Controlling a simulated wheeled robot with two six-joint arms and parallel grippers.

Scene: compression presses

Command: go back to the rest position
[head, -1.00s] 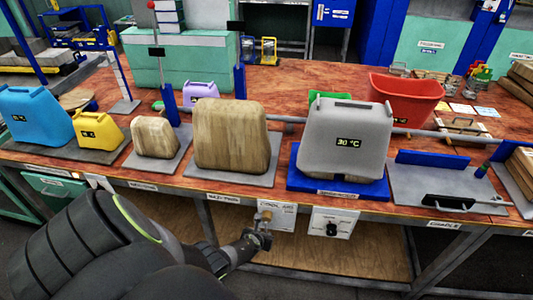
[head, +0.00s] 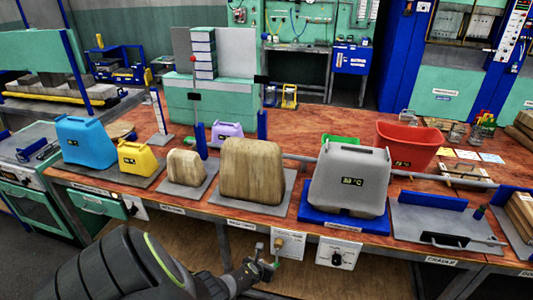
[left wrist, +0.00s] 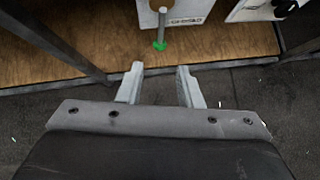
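My left gripper (head: 262,272) is low in front of the bench, just below and left of the wooden-knobbed panel (head: 288,244). In the left wrist view its two fingers (left wrist: 160,69) are apart with nothing between them. A grey lever with a green tip (left wrist: 161,45) points down from the panel, just ahead of the fingertips and apart from them. My left arm covers the lower left of the head view. My right gripper is not in view.
The bench (head: 335,131) carries a grey canister (head: 350,183) on a blue base, wooden blocks (head: 251,170), blue (head: 85,143) and yellow (head: 137,158) canisters, and a red bin (head: 405,146). A black-knob panel (head: 338,253) is right of the gripper. Dark floor lies in front.

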